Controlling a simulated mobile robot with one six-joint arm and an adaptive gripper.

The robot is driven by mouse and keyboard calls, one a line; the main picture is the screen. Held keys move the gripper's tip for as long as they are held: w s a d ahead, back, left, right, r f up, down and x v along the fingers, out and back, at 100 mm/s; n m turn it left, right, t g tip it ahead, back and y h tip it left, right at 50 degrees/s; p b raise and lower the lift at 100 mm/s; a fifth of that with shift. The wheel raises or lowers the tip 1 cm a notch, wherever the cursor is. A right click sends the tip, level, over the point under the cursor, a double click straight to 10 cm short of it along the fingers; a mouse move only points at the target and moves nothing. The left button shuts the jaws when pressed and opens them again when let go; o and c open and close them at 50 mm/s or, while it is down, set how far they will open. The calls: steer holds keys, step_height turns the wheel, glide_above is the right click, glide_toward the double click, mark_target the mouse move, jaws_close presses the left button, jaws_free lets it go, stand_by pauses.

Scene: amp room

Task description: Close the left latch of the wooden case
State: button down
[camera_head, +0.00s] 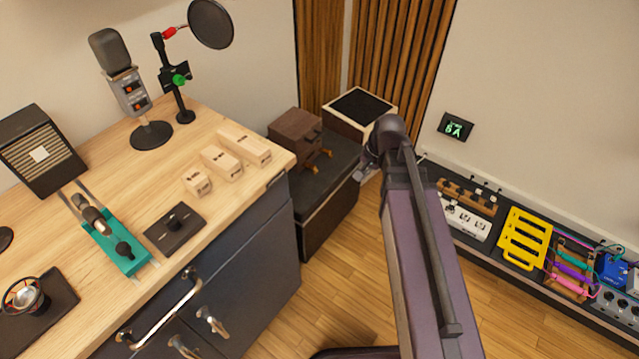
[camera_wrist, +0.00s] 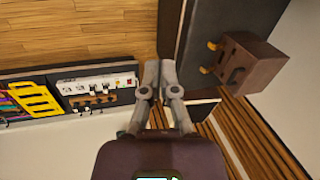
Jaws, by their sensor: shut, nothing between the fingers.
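The wooden case (camera_head: 295,130) is a small dark brown box on top of a black cabinet. It also shows in the wrist view (camera_wrist: 250,62) at the upper right. Two yellow-orange latches stick out from its front low down: the left latch (camera_head: 308,167) and the right latch (camera_head: 325,154). Both look swung out from the case, though they are small. My gripper (camera_head: 361,174) is to the right of the case, apart from it. In the wrist view my gripper (camera_wrist: 159,66) has its fingers together and empty, with the case off to their right.
The black cabinet (camera_head: 322,190) bears the case, with a cream-edged speaker box (camera_head: 362,108) behind. The wooden desk (camera_head: 130,185) with several objects is at left. A low shelf with a yellow rack (camera_head: 525,239) runs along the right wall. Wooden floor (camera_head: 345,270) is open between them.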

steer(key=w+a+f+m+t+y+b, duration=0.2)
steer(key=w+f+m+b, duration=0.7)
steer(key=b, duration=0.7)
steer(key=w+a+f+m+t+y+b, duration=0.3)
steer(key=w+f+m+b, duration=0.7)
steer(key=f+b, duration=0.7)
steer(key=shift+w+f+y, duration=0.35)
steer(key=shift+w+y, duration=0.25)
steer(key=shift+w, duration=1.1)
steer(key=shift+a, duration=0.1)
steer(key=b+x, duration=0.5)
steer(key=x, duration=0.3)
steer(key=shift+w+a+f, duration=0.1)
steer(key=shift+w+f, duration=0.1)
steer(key=shift+w, duration=0.05)
steer(key=shift+w+a+f+b, duration=0.3)
steer(key=shift+a+f+b, duration=0.1)
steer(key=shift+a, duration=0.1)
steer(key=shift+r, duration=0.1)
steer(key=shift+d+r, duration=0.1)
steer(key=shift+d, duration=0.15)
